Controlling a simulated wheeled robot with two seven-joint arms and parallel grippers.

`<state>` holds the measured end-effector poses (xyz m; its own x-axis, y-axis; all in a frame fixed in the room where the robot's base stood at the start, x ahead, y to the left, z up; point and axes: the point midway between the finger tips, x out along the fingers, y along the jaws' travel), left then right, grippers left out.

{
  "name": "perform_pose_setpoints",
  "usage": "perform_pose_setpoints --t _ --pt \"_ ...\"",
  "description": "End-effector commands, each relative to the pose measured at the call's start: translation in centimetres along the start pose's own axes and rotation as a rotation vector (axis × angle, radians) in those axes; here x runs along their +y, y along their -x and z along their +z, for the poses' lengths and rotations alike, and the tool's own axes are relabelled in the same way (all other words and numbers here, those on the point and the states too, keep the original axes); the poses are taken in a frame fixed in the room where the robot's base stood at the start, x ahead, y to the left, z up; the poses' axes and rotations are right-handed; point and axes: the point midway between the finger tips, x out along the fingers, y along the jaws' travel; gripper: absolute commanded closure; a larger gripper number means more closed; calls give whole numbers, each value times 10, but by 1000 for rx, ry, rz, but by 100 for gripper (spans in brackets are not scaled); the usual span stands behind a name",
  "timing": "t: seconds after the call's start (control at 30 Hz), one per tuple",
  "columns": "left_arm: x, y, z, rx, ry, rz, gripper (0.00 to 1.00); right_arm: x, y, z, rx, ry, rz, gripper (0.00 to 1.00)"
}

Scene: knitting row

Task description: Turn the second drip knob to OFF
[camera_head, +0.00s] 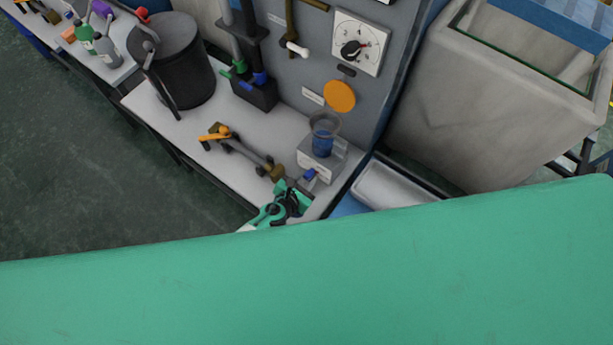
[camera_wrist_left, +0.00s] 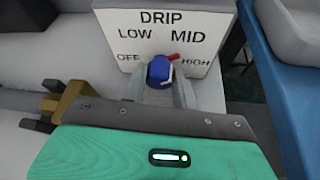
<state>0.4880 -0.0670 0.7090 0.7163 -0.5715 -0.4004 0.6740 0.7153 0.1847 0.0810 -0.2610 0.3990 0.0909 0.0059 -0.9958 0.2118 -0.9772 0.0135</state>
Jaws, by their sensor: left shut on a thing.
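A white drip box (camera_head: 335,160) stands on the bench with a cup of blue liquid (camera_head: 322,140) on top. In the left wrist view its face (camera_wrist_left: 165,30) reads DRIP, with OFF, LOW, MID and HIGH around a blue knob (camera_wrist_left: 158,72). The knob's red pointer (camera_wrist_left: 174,57) points up and right, between MID and HIGH. My left gripper (camera_wrist_left: 160,88) is shut on the blue knob, with grey fingers on either side of it. In the head view the gripper (camera_head: 301,186) is in front of the box. My right gripper is not in view.
A dial panel (camera_head: 357,44) with a black knob is on the grey wall above. A dark pot (camera_head: 180,60) stands at the bench's left. An orange-handled valve and pipe (camera_head: 240,148) lies left of the box. A grey bin (camera_head: 460,100) stands at the right.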

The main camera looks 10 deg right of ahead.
Motion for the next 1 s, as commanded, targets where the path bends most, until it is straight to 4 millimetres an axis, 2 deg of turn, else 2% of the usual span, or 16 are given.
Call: perform_pose_setpoints --t 0.5,0.53,0.6,1.0 --pt "1 0 0 1 20 -8 94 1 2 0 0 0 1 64" --pt "1 0 0 1 20 -8 66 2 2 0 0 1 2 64" --pt "1 0 0 1 20 -8 52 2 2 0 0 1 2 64" --pt "1 6 0 1 18 -8 50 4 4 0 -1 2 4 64"
